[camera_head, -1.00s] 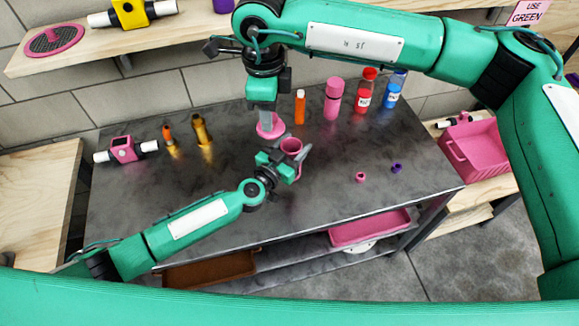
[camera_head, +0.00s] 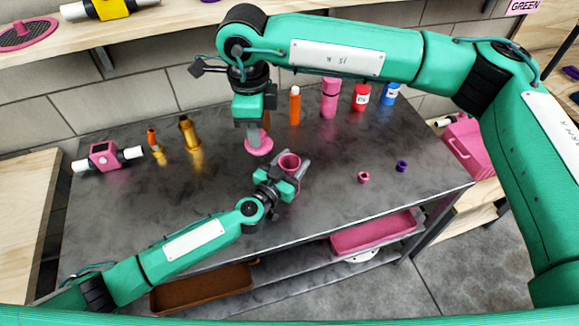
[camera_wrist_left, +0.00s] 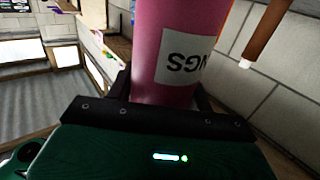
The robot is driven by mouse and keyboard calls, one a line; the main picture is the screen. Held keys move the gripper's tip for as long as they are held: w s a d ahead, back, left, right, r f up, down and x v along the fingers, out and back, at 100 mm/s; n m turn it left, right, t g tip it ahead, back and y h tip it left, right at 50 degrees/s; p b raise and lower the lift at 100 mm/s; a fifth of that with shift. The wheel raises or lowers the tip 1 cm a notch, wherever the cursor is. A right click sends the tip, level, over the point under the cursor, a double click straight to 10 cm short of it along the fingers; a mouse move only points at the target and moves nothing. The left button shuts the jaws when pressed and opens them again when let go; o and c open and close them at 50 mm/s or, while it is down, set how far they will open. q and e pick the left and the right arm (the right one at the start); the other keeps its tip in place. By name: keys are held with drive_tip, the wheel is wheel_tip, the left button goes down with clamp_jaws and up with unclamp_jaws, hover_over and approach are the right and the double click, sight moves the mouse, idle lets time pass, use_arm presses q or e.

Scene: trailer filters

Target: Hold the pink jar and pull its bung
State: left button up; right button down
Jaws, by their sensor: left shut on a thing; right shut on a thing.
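The pink jar (camera_head: 289,162) is in my left gripper (camera_head: 291,172), held above the dark table with its round mouth open and showing. In the left wrist view the jar (camera_wrist_left: 165,50) stands between the black fingers, with a white label whose letters are upside down. My right gripper (camera_head: 254,134) reaches down from above and is shut on a pink bung (camera_head: 259,147) with a wide round rim. The bung is apart from the jar, up and left of its mouth in the picture.
At the back stand an orange bottle (camera_head: 295,106), a pink bottle (camera_head: 330,97), a red one (camera_head: 361,97) and a blue one (camera_head: 389,94). At left are a pink fitting (camera_head: 103,155) and brass parts (camera_head: 189,132). Two small rings (camera_head: 402,166) lie right; the front middle is clear.

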use_arm(q)
drive_tip(key=shift+s+d, duration=0.15)
drive_tip(key=shift+s, duration=0.05)
drive_tip(key=shift+f, duration=0.1)
drive_tip(key=o, duration=1.4)
drive_tip(key=shift+w, duration=0.1)
